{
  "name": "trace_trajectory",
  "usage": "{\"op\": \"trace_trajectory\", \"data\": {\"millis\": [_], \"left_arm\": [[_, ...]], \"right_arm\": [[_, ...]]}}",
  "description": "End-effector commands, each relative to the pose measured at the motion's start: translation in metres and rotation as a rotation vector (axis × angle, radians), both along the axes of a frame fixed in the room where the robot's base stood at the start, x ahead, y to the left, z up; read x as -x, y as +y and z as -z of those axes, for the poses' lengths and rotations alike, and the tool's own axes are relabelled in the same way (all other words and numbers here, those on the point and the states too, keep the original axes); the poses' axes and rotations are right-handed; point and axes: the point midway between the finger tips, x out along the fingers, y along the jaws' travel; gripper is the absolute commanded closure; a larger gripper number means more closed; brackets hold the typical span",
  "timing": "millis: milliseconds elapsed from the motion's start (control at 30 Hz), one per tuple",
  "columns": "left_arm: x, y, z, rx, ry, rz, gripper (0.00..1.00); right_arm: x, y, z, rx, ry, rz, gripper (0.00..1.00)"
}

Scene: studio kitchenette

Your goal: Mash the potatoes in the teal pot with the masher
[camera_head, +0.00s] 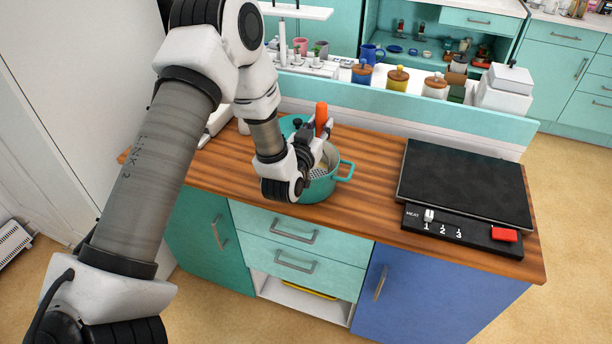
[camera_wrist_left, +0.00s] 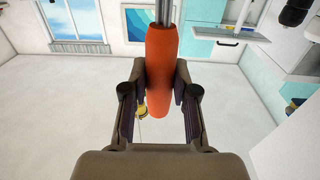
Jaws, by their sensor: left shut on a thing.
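The teal pot (camera_head: 319,188) stands on the wooden counter near its front edge, its handle pointing right. My left gripper (camera_head: 324,134) is shut on the orange handle of the masher (camera_head: 321,114), above the pot. In the left wrist view the gripper (camera_wrist_left: 160,85) has its fingers on both sides of the handle (camera_wrist_left: 161,60), and metal rods run from its end. A grey perforated plate (camera_head: 318,174) shows inside the pot's opening. The potatoes are mostly hidden by my gripper and the pot's rim; I cannot tell their state. My right gripper is not in view.
A black cooktop (camera_head: 465,180) with a control strip (camera_head: 460,232) fills the counter's right side. A teal lid-like thing (camera_head: 288,125) lies behind the pot. Jars (camera_head: 398,79) line the ledge behind. Wood is bare between pot and cooktop.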

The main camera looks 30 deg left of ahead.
Motion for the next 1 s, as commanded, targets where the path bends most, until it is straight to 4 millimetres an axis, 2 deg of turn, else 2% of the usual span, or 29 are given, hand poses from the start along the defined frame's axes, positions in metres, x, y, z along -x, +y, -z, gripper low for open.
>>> {"op": "trace_trajectory", "data": {"millis": [67, 500, 800, 1000], "left_arm": [[0.0, 0.0, 0.005, 0.001, 0.003, 0.0, 1.0], [0.001, 0.0, 0.004, 0.002, 0.008, 0.0, 1.0], [0.001, 0.0, -0.029, 0.001, 0.005, 0.0, 1.0], [0.0, 0.0, -0.032, 0.001, 0.004, 0.0, 1.0]], "right_arm": [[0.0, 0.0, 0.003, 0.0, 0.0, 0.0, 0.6], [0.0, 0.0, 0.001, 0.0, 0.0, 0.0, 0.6], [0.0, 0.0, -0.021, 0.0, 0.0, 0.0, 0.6], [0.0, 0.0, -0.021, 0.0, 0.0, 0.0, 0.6]]}}
